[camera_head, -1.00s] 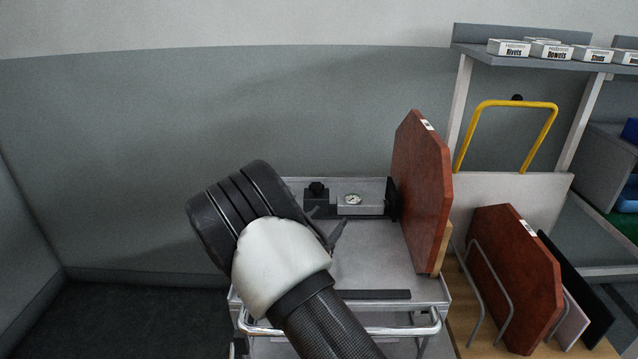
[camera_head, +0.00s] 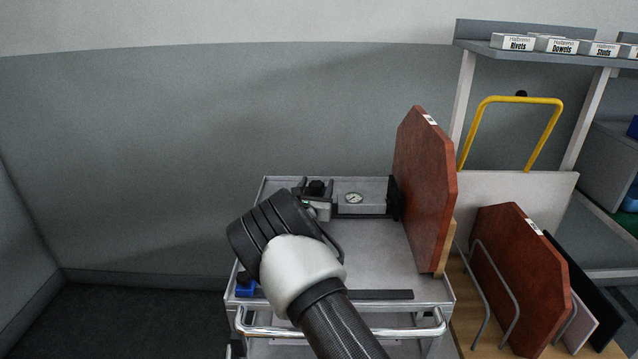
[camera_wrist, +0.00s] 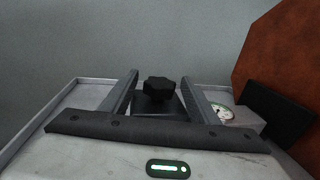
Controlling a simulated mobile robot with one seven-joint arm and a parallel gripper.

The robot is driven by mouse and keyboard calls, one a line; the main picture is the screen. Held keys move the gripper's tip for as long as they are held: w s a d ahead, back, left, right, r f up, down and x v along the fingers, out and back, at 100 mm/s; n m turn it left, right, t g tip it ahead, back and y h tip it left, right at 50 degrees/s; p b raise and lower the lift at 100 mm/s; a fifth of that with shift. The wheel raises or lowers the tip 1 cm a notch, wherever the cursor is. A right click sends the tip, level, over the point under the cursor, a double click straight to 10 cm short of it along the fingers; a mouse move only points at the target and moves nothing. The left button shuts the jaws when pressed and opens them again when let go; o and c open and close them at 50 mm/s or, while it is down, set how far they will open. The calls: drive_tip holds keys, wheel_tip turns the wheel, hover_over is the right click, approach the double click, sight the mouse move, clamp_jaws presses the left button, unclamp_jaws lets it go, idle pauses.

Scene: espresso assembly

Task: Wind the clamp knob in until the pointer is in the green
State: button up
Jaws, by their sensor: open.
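The black clamp knob (camera_head: 317,187) stands at the left end of the clamp on the trolley top. In the wrist view the knob (camera_wrist: 159,90) sits between the two fingers of my gripper (camera_wrist: 160,88), with a gap on each side. My gripper (camera_head: 312,190) is open and does not touch the knob as far as I can see. The round dial (camera_head: 354,198) is on the grey clamp body (camera_head: 362,209), right of the knob. It also shows partly behind the right finger in the wrist view (camera_wrist: 222,113). The pointer is too small to read.
A red-brown board (camera_head: 424,190) stands upright at the clamp's black jaw (camera_head: 394,198). The trolley (camera_head: 385,262) has bare room in front of the clamp. A blue item (camera_head: 245,287) lies at its front left. A rack with boards (camera_head: 522,272) stands at the right.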

sight(322, 182)
drive_tip(key=shift+w+d, duration=0.2)
drive_tip(key=shift+w, duration=0.8)
drive_tip(key=shift+w+d, duration=0.15)
drive_tip(key=shift+w, duration=0.8)
drive_tip(key=c, duration=1)
drive_tip(key=shift+b, duration=0.35)
drive_tip(key=shift+c, duration=0.2)
drive_tip(key=shift+h, duration=0.3)
drive_tip(key=m+g+h+b, duration=0.1)
drive_tip(key=h, duration=0.1)
drive_tip(key=d+m+h+b, duration=0.1)
drive_tip(key=m+h, duration=0.1)
drive_tip(key=shift+s+f+g+b, duration=0.15)
drive_tip(key=shift+g+b, duration=0.2)
drive_tip(key=shift+g, duration=0.05)
drive_tip(key=shift+s+d+m+g+h+b, duration=0.15)
drive_tip(key=shift+m+g+h+b, duration=0.35)
drive_tip(key=shift+m+h, duration=0.25)
drive_tip(key=shift+s+d+m+g+h+b, duration=0.15)
drive_tip(key=shift+m+g+h+b, duration=0.3)
drive_tip(key=shift+m+h, duration=0.3)
drive_tip(key=shift+d+r+g+h, duration=0.1)
drive_tip(key=shift+r+g+h, duration=0.15)
drive_tip(key=shift+h, duration=0.25)
